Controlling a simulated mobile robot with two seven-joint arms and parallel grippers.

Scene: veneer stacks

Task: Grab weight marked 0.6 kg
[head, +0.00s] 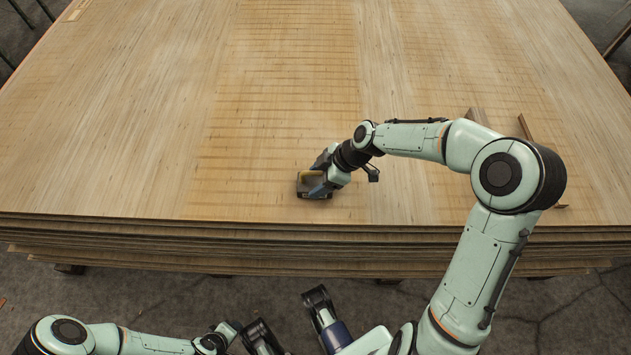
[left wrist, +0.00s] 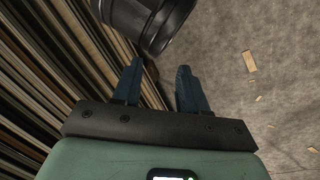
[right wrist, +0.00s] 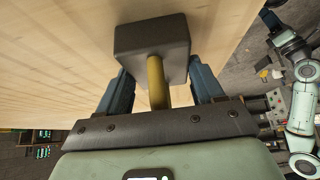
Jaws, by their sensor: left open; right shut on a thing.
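The weight is a dark grey block (head: 301,188) with a yellow handle, near the front edge of the veneer stack's top. In the right wrist view the block (right wrist: 152,38) and its yellow handle (right wrist: 157,82) lie between the fingers. My right gripper (head: 325,180) is shut on the handle. I cannot tell whether the weight touches the wood. No mass marking can be read on it. My left gripper (left wrist: 160,88) is open and empty, beside the stack's layered side.
The wide veneer stack (head: 280,110) has a broad clear top. Thin wood strips (head: 526,127) lie at its right, partly behind my right arm. Wood scraps (left wrist: 249,61) lie on the concrete floor in the left wrist view.

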